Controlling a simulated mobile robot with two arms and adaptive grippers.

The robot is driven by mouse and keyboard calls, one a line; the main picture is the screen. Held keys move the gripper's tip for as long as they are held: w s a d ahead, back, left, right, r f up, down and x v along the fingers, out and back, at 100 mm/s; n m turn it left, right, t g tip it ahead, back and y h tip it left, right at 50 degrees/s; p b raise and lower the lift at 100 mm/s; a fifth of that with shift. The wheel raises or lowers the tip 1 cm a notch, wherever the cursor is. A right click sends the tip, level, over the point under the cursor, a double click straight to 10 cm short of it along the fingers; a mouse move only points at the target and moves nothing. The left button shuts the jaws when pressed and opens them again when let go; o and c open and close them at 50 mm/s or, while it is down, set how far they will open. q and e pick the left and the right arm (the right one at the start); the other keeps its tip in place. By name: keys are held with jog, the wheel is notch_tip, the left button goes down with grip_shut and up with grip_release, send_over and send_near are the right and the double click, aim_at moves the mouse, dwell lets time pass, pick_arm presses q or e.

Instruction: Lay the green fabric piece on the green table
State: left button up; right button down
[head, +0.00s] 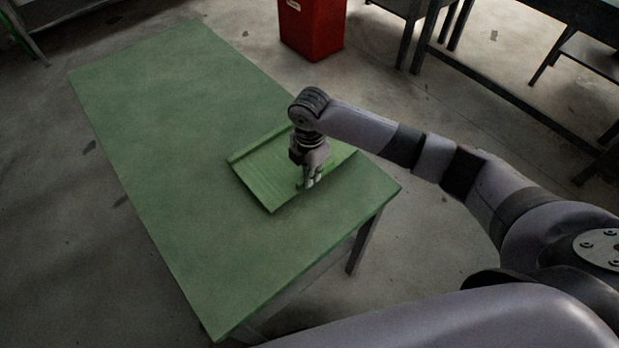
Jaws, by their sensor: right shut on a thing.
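The green fabric piece (262,173) is a flat, lighter green sheet with a folded or raised far edge. It is at the right part of the green table (165,130), and appears to lie on the table top. My right gripper (310,185) points down over the right half of the fabric and is shut on it. The gripper and wrist hide part of the fabric. I cannot tell whether the gripped part is raised off the table. My left gripper is not in view.
A red bin (313,30) stands on the floor beyond the table. Dark metal tables or frames (585,60) stand at the upper right. The left and near parts of the green table top are bare. Open concrete floor lies left of the table.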

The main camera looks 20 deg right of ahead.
jog(key=shift+f, duration=1.55)
jog(key=shift+f, duration=0.1)
jog(key=c, duration=1.7)
grip_release()
jog(key=shift+o, duration=0.2)
notch_tip(320, 180, up, 12)
jog(key=b, duration=0.1)
jog(key=shift+s, duration=0.1)
